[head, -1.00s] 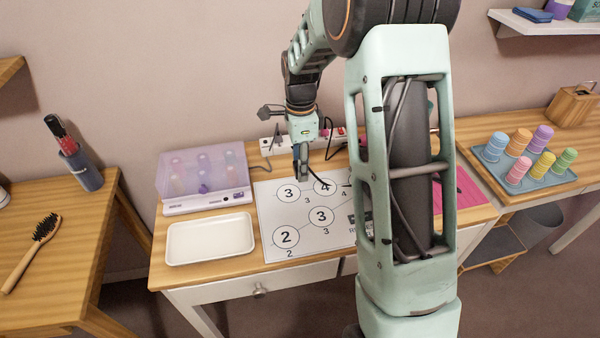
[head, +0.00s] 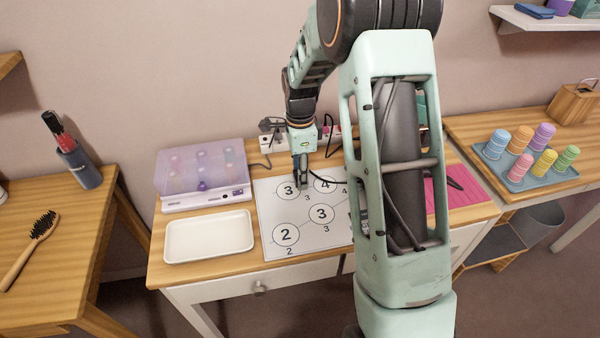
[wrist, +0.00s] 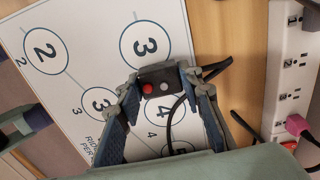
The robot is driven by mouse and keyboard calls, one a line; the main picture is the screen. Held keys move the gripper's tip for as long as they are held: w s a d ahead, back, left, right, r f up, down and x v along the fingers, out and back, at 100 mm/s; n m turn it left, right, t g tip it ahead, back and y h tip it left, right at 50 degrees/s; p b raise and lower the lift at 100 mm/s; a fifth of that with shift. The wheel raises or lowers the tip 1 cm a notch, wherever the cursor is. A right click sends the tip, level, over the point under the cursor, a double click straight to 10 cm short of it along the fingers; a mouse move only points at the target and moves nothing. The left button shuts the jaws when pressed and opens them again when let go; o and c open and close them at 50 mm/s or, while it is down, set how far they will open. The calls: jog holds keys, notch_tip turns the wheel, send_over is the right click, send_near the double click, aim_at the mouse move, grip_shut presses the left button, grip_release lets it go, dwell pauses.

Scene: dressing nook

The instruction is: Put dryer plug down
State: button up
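The dryer plug (wrist: 157,82) is a dark block with a red and a grey button on its face. In the wrist view it sits between the two fingers of my gripper (wrist: 163,92), which touch its sides. A black cord (wrist: 174,118) runs from it. In the head view my gripper (head: 301,182) points down at the numbered white sheet (head: 268,215), near the circles marked 3 and 4. The plug is low over the sheet; I cannot tell whether it touches.
A white power strip (wrist: 288,75) with a pink plug (wrist: 298,124) lies behind the sheet. A white tray (head: 170,240) and a purple-lidded case (head: 178,180) are on the left. A pink mat (head: 470,190) is on the right, partly behind my arm.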

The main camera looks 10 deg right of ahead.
jog(key=o, duration=0.4)
jog(key=shift+o, duration=0.2)
jog(key=shift+r+p, duration=0.45)
jog(key=shift+r, duration=0.2)
notch_tip(320, 180, up, 12)
jog(key=shift+p, duration=0.35)
